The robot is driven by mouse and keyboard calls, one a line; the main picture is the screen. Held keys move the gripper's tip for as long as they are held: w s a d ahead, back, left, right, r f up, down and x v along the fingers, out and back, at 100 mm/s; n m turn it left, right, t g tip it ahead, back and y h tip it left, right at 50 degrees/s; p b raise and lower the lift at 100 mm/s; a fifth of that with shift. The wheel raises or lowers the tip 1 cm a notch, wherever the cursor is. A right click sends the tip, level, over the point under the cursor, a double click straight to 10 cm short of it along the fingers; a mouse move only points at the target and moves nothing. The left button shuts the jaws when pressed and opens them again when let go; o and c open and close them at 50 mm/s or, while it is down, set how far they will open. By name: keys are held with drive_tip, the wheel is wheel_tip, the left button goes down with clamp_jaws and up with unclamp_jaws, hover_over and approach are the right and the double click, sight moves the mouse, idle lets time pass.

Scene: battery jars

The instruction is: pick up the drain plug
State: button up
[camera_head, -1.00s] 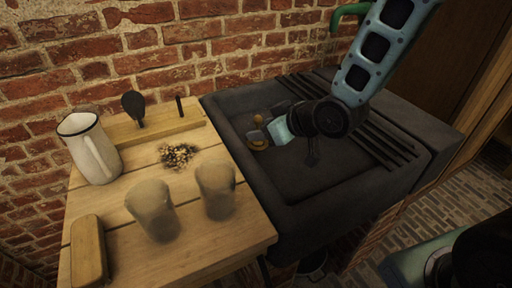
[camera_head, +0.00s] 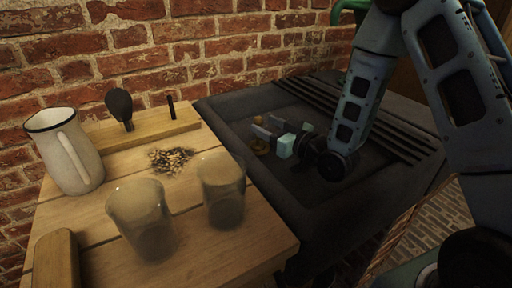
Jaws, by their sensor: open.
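A small brass-coloured piece (camera_head: 260,147), which looks like the drain plug, sits in the dark sink (camera_head: 330,205) near its left wall. A second small golden knob (camera_head: 259,120) shows just behind it; I cannot tell whether the two belong together. My gripper (camera_head: 269,127) is low in the sink, pointing left, with its pale fingers apart and nothing seen between them. The fingertips are close to the brass piece, and the near finger appears just above and beside it. I cannot tell whether they touch. The gripper body hides part of the sink floor.
A wooden table (camera_head: 100,225) adjoins the sink on the left. It holds a white jug (camera_head: 66,155), two cloudy glass jars (camera_head: 141,220), a pile of small bits (camera_head: 171,160) and a wooden block (camera_head: 56,265). A green pipe (camera_head: 348,8) is behind the sink. The sink's front is clear.

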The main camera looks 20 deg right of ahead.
sight(254, 117)
drive_tip(key=x, duration=0.6)
drive_tip(key=shift+r, duration=0.35)
drive_tip(key=shift+s, duration=0.1)
clamp_jaws()
